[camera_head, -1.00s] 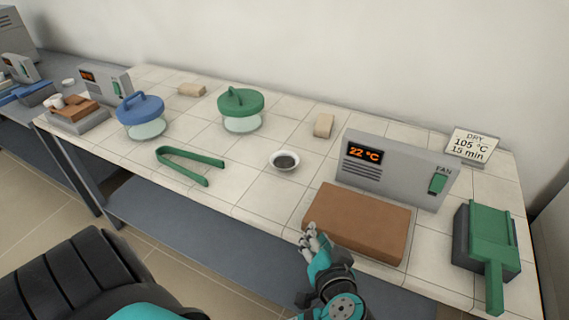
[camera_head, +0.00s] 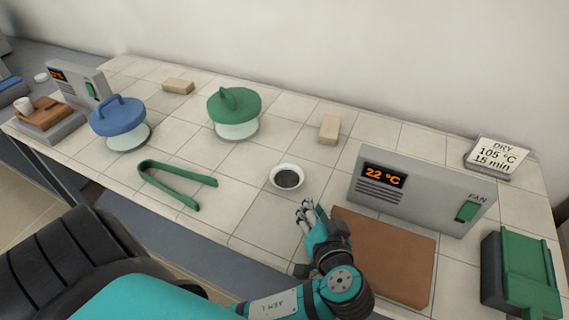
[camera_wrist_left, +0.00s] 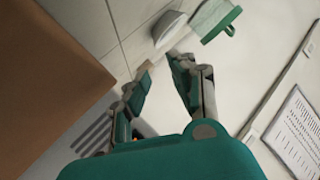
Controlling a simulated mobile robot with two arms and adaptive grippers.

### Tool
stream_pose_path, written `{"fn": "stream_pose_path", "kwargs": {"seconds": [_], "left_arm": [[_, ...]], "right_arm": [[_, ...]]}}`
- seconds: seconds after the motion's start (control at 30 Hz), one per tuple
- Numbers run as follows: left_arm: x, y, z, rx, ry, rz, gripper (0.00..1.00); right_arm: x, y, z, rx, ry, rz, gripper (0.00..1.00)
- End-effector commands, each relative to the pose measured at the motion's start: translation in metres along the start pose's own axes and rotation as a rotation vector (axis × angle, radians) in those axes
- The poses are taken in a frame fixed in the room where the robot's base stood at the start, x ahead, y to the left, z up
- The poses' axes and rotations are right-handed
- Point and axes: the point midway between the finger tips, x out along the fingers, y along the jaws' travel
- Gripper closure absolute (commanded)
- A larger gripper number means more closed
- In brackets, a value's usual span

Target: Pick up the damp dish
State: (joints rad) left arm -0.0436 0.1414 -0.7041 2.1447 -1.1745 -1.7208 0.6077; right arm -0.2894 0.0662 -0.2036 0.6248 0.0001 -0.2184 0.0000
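The dish (camera_head: 287,179) is a small white bowl with dark grey contents. It stands on the tiled bench, left of the grey 22 °C furnace. In the left wrist view the white dish (camera_wrist_left: 168,29) is beyond my fingertips, seen from the side. My left gripper (camera_head: 307,209) is just in front of the dish in the head view, apart from it. In the left wrist view the fingers of the left gripper (camera_wrist_left: 161,68) stand apart with nothing between them. My right gripper is not in view.
The furnace (camera_head: 420,188) and brown slab (camera_head: 385,258) are right of my gripper. Green tongs (camera_head: 175,184) lie to the left. A green-lidded jar (camera_head: 235,107), a blue-lidded jar (camera_head: 119,118) and a tan block (camera_head: 329,129) stand farther back. Tiles between the tongs and dish are bare.

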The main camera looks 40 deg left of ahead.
Motion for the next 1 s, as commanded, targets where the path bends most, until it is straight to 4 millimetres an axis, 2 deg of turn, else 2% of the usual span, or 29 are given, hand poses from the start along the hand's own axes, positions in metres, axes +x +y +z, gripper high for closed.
{"fn": "stream_pose_path", "kwargs": {"seconds": [0.13, 0.33, 0.43, 0.6, 0.77, 1.0], "left_arm": [[0.028, -0.002, -0.002, 0.004, 0.003, -0.006, 0.76], [0.073, -0.002, -0.002, 0.003, 0.003, -0.006, 0.76], [0.092, -0.002, -0.002, 0.003, 0.002, -0.006, 0.76], [0.112, -0.001, -0.001, 0.001, 0.002, -0.003, 0.76], [0.121, -0.001, -0.002, 0.002, 0.000, -0.003, 0.76], [0.157, 0.002, -0.004, 0.002, 0.002, -0.004, 0.76]], "right_arm": [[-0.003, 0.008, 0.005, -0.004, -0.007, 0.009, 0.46], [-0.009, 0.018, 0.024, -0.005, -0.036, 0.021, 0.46], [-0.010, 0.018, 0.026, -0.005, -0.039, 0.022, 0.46], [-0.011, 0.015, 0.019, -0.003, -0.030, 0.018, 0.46], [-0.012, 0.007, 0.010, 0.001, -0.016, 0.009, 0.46], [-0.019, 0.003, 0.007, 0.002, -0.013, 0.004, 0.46]]}}
